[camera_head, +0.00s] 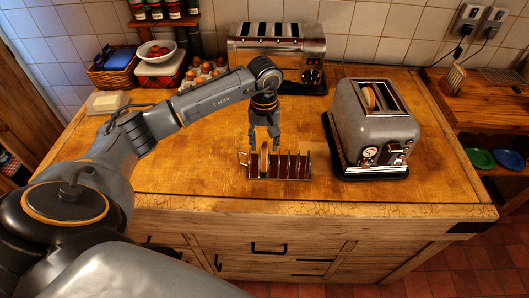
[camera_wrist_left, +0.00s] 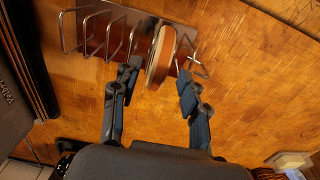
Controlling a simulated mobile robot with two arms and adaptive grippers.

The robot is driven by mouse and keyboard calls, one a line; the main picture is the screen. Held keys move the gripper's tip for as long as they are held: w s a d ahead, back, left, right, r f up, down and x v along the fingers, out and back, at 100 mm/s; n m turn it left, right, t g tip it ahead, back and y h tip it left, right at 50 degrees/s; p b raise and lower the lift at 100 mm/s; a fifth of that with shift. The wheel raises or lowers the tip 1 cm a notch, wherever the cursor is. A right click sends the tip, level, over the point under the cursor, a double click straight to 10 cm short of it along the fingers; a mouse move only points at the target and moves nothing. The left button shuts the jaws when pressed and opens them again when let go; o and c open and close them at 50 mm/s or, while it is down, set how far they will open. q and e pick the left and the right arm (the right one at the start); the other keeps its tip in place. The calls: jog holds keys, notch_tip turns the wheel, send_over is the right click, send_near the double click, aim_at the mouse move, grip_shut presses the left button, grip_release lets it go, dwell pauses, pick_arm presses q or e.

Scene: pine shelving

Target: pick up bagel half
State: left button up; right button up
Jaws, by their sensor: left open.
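A bagel half (camera_wrist_left: 162,55), brown with a pale face, stands on edge in one end slot of the rack in the left wrist view. My left gripper (camera_head: 264,143) points down over the left end of the rack. In the left wrist view its open fingers (camera_wrist_left: 158,80) lie on either side of the bagel half's near end, with a gap on each side. Another piece of bread (camera_head: 369,97) sits in a slot of the grey toaster (camera_head: 362,128). My right gripper is out of view.
The grey toaster stands close to the right of the rack. A wide chrome toaster (camera_head: 253,50) stands at the back. An egg tray (camera_head: 204,74), a bowl (camera_head: 157,50) and a butter dish (camera_head: 107,103) are at the back left. The counter in front of the rack is clear.

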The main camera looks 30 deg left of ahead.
pick_arm(q)
jog(key=shift+f+p, duration=0.3)
jog(key=shift+f, duration=1.1)
grip_shut()
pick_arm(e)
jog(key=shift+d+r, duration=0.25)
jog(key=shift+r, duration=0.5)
pick_arm(q)
notch_tip(320, 180, up, 8)
jog(key=b, duration=0.3)
jog(key=shift+w, duration=0.1)
notch_tip(320, 180, up, 13)
jog(key=p, duration=0.6)
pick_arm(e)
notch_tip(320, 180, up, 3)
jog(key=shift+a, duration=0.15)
